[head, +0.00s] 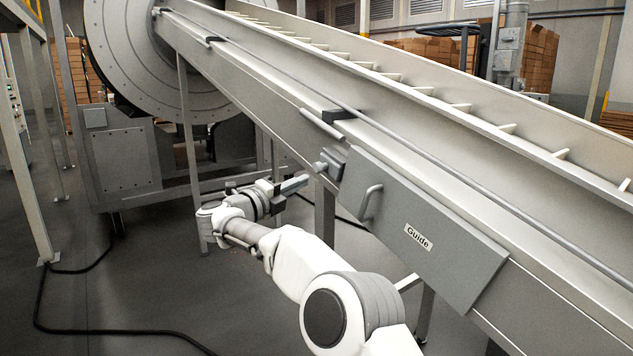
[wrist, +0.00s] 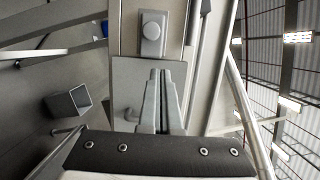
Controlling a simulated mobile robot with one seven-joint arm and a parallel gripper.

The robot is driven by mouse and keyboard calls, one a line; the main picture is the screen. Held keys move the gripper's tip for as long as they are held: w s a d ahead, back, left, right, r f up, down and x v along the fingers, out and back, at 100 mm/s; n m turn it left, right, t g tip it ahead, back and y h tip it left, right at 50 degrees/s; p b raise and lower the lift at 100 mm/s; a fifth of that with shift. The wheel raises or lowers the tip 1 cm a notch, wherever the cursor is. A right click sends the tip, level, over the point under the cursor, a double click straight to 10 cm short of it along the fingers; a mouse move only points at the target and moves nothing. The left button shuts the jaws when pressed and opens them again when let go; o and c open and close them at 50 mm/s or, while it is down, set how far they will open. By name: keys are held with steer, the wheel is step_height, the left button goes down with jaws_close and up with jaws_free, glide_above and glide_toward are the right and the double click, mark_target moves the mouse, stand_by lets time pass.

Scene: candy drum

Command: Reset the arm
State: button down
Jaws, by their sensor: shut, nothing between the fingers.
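My gripper (head: 303,181) is shut and empty in the head view. It points right, toward the side of the inclined conveyor, just below a small grey box with a round knob (head: 330,164). A small gap seems to lie between the fingertips and the conveyor, but I cannot tell its size. In the wrist view my gripper's two fingers (wrist: 160,75) are together with nothing between them. The knob box (wrist: 152,32) shows beyond the fingertips. My white and grey arm reaches up from the bottom of the head view, bent at the elbow.
The conveyor (head: 440,120) slopes from upper left to lower right. A panel labelled Guide (head: 425,220), with a handle (head: 368,201), is on its side. A large drum (head: 120,55) stands behind left. Support legs (head: 188,150) and floor cables (head: 40,300) are near; open floor lies left of my arm.

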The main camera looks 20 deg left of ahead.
step_height(320, 180, up, 15)
steer(key=s+n+t+y, duration=0.2)
steer(key=n+t+y, duration=0.2)
steer(key=n+y, duration=0.45)
steer(key=s+d+r+n+g+y, duration=0.35)
steer(key=n+y, duration=0.35)
steer(key=n, duration=0.4)
steer(key=s+d+f+n+g+h+p, duration=0.1)
steer(key=s+d+f+n+g, duration=0.1)
steer(key=s+d+f, duration=0.4)
steer(key=s+d+f+n+g+h, duration=0.15)
steer(key=s+d, duration=0.25)
steer(key=d, duration=0.4)
steer(key=s+d+f+n+g+h+p, duration=0.1)
steer(key=s+d+f+n+g, duration=0.25)
steer(key=d, duration=0.35)
steer(key=s+d+f+g+h, duration=0.2)
steer(key=s+d+f, duration=0.6)
steer(key=s, duration=0.3)
steer(key=s+d+f+g+h, duration=0.2)
steer(key=s+d+f+g, duration=0.1)
steer(key=s+d+f, duration=0.4)
steer(key=s+d, duration=0.1)
steer(key=s, duration=0.2)
steer(key=shift+s+d+f+m+h, duration=0.25)
steer(key=shift+s+f+m+h, duration=0.05)
steer(key=shift+s+f+m, duration=0.05)
